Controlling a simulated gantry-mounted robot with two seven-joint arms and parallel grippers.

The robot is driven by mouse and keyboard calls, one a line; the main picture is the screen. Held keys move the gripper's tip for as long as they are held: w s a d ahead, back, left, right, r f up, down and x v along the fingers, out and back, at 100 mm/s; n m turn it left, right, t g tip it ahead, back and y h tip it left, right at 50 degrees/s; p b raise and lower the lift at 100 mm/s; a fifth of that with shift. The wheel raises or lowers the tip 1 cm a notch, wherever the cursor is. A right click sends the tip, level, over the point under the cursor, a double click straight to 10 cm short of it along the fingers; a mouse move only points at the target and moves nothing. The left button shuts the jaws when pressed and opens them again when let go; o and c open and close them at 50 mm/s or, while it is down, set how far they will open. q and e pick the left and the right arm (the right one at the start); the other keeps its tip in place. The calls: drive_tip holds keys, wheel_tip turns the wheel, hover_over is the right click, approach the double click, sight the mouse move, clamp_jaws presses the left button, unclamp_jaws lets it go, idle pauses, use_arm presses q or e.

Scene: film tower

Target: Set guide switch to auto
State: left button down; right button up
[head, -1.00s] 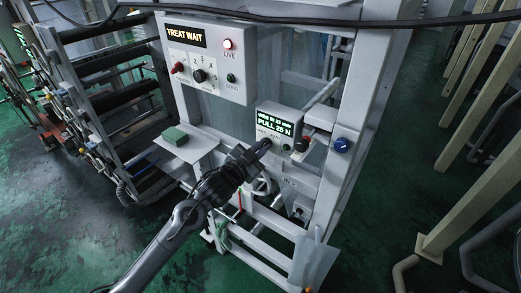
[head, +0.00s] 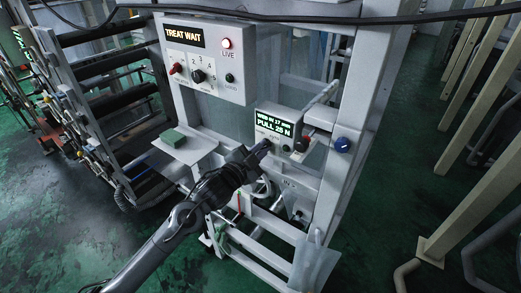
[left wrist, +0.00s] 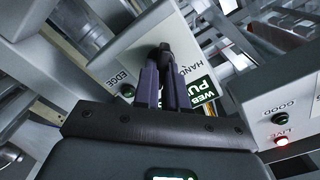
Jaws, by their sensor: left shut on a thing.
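My left gripper (head: 264,146) is at the lower left of this panel. In the left wrist view its fingers (left wrist: 161,66) are shut on a black switch knob (left wrist: 166,48). The word "HAND" shows beside the knob and "EDGE" lies further left, near a green button (left wrist: 128,91). The fingers hide part of the knob and any other position label, so I cannot tell the switch's setting. My right gripper is not in view.
The larger panel (head: 217,88) above shows "TREAT WAIT", a lit red LIVE lamp (head: 226,43) and several controls. A green block (head: 173,138) rests on a shelf (head: 190,152).

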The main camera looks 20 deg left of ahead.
use_arm(q)
drive_tip(key=c, duration=1.2)
unclamp_jaws()
drive_tip(key=shift+s, duration=0.1)
drive_tip(key=shift+b+v, duration=1.25)
drive_tip(key=shift+v, duration=4.05)
